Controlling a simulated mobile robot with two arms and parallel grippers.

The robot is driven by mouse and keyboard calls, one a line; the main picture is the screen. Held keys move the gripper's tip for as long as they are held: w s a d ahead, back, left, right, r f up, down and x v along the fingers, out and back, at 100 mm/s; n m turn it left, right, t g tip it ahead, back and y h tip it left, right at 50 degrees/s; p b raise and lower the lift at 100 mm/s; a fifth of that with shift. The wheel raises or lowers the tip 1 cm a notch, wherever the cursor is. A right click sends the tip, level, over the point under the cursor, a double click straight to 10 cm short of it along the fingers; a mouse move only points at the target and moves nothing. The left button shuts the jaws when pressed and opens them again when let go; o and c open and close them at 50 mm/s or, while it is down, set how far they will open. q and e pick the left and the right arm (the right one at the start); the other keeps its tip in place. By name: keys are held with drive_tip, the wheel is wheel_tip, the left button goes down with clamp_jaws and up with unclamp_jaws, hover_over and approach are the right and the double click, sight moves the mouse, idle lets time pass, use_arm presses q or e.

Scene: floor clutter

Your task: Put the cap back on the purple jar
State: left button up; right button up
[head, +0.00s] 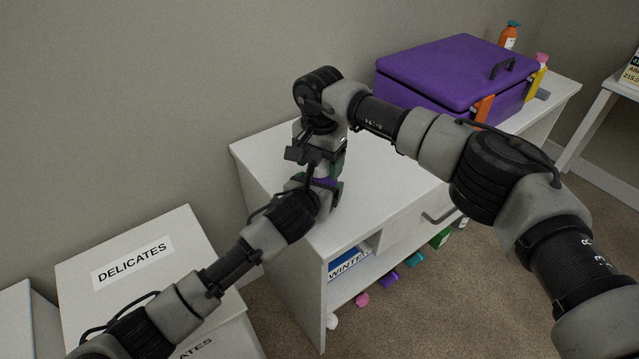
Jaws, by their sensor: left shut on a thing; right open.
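The purple jar (324,182) is mostly hidden; a small purple patch of it shows between the fingers of my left gripper (328,188), at the left end of the white cabinet top. My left gripper is shut on it. A pale piece (321,170) sits directly above the purple patch; it may be the cap, but I cannot tell whether it is seated. My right gripper (319,158) points down from above, open, close over the pale piece and the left gripper. The two grippers overlap in the view, so contact between them is unclear.
A large purple case (430,68) stands on the white cabinet (385,185), with an orange bottle (508,36) and a yellow bottle (537,78) behind it. A box marked DELICATES (190,235) is at left. Small coloured items lie under the cabinet. The middle of the cabinet top is clear.

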drive_tip(key=shift+c, duration=0.5)
drive_tip(key=c, duration=0.9)
drive_tip(key=o, duration=1)
drive_tip(key=shift+r, duration=0.1)
drive_tip(key=shift+r, duration=2.2)
drive_tip(key=o, duration=0.5)
wheel_tip(320, 180, up, 12)
drive_tip(key=shift+f, duration=0.1)
